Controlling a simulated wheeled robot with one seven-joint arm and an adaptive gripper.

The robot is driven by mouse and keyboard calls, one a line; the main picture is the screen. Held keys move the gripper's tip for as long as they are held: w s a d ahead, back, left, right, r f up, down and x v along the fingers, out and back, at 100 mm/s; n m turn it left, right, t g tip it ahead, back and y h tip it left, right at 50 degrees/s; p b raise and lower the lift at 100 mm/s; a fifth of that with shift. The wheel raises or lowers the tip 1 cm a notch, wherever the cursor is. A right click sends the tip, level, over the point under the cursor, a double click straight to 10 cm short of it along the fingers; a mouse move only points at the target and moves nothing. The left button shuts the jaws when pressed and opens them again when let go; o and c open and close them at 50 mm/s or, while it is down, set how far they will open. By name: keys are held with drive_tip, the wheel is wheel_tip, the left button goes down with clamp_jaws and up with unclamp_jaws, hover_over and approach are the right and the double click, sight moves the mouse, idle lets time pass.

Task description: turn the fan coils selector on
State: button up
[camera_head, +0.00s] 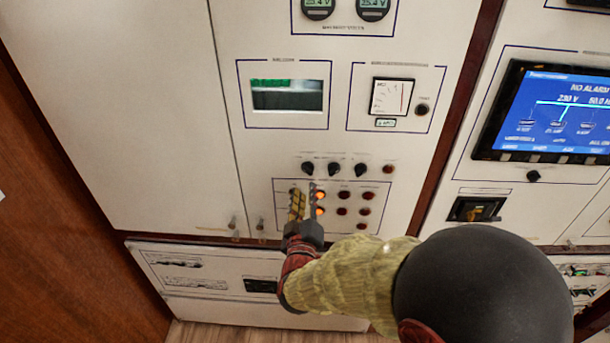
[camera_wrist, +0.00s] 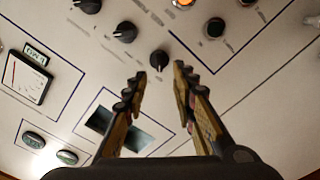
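Three black rotary selectors sit in a row on the white panel: left (camera_head: 308,168), middle (camera_head: 334,168) and right (camera_head: 361,169). Their labels are too small to read, so I cannot tell which is the fan coils selector. My gripper (camera_head: 304,191) is just below the left selector, over the lamp block. In the wrist view my gripper (camera_wrist: 155,77) is open and empty. That same left selector (camera_wrist: 158,60) shows just beyond and between its fingertips, with no clear contact. The other two selectors (camera_wrist: 125,32) (camera_wrist: 88,5) lie up and to the left there.
A red button (camera_head: 388,169) ends the selector row. Below are lit orange lamps (camera_head: 320,211) and dark red ones (camera_head: 366,196). Above are a dark display window (camera_head: 288,100) and a square meter (camera_head: 391,97). A blue screen (camera_head: 556,110) is at the right.

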sight(307, 172)
drive_tip(key=w, duration=0.8)
drive_tip(key=shift+d+r, duration=0.1)
drive_tip(key=shift+s, duration=0.1)
drive_tip(key=shift+c, duration=1.2)
drive_tip(key=c, duration=0.4)
clamp_jaws()
